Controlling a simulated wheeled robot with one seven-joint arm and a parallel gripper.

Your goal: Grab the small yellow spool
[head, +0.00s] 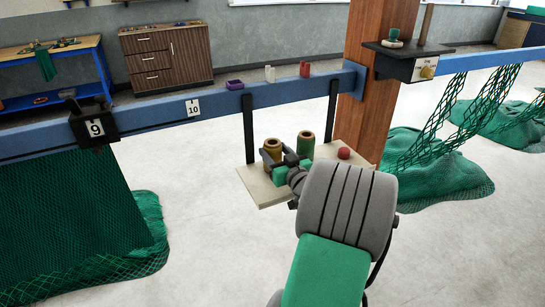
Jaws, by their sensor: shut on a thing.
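A small yellow-brown spool (272,146) stands upright near the left part of a pale hanging shelf (262,192). My gripper (273,158) reaches in from the front right, with its dark fingers around the spool. It is shut on that spool. The spool's lower part is hidden by the fingers, so I cannot tell whether its base touches the shelf. The green and grey wrist of my arm covers the shelf's middle front.
An olive-green spool (306,145) stands close to the right, and a red round thing (344,153) lies farther right. A blue rail (220,102) runs behind the shelf, with a dark bracket (249,128). A wooden post (365,90) rises at the back right.

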